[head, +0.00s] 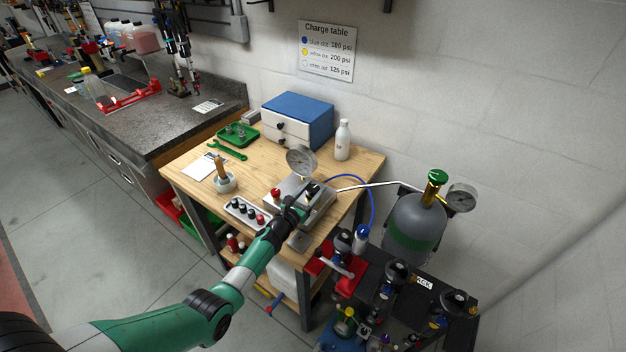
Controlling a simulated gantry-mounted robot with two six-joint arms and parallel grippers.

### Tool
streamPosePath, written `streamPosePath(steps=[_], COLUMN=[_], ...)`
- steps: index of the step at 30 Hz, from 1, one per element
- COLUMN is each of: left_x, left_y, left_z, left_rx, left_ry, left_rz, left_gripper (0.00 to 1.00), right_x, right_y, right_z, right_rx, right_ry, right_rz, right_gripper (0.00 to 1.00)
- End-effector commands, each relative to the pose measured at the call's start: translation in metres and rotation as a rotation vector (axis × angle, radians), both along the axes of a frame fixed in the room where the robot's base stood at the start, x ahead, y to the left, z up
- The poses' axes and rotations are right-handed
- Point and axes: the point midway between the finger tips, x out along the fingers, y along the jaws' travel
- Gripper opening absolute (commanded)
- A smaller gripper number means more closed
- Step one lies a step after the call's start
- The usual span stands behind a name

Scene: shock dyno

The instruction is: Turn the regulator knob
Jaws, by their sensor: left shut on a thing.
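The regulator unit (322,209) is a silver metal box on the wooden bench, with a round white dial gauge (301,160) standing at its back. A red knob (276,194) shows at its left side. My left gripper (298,205) reaches in from the lower left and is at the front of the unit. It is shut on the regulator knob, which is mostly hidden behind the fingers and wrist. The gauge reading is too small to tell. My right gripper is not in view.
A strip with several dark and red pieces (245,211) lies left of my gripper. A blue-topped drawer box (298,119), a white bottle (343,140) and a green tray (238,135) stand behind. A grey gas cylinder (412,228) with a green valve is at right. A blue hose (372,196) curves over the bench edge.

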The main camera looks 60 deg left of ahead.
Motion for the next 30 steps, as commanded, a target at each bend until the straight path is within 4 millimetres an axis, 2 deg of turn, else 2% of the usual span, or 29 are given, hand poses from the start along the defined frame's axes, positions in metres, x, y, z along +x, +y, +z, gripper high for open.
streamPosePath(steps=[1,3,9,18,19,24,30], left_x=[-0.0014,-0.0015,-0.0009,-0.0005,-0.0005,-0.0004,-0.0005], left_y=[0.0035,0.0034,0.0012,-0.0004,-0.0005,-0.0006,-0.0007], left_z=[0.0084,0.0062,0.0014,0.0007,0.0007,0.0005,0.0001], left_rx=[0.000,0.000,-0.002,-0.004,-0.004,-0.004,-0.005], left_ry=[0.002,-0.001,-0.004,-0.003,-0.003,-0.003,-0.002], left_rz=[-0.029,-0.086,-0.201,-0.214,-0.214,-0.214,-0.213], left_gripper=[0.00,0.00,0.00,0.00,0.58,0.86,0.86], right_x=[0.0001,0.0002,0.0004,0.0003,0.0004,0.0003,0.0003], right_y=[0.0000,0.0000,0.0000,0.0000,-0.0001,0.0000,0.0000], right_z=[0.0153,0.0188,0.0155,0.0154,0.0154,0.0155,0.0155], right_rx=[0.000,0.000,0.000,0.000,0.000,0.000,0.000], right_ry=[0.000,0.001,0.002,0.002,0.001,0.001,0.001], right_rz=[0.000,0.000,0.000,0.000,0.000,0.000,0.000], right_gripper=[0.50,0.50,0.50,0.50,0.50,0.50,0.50])
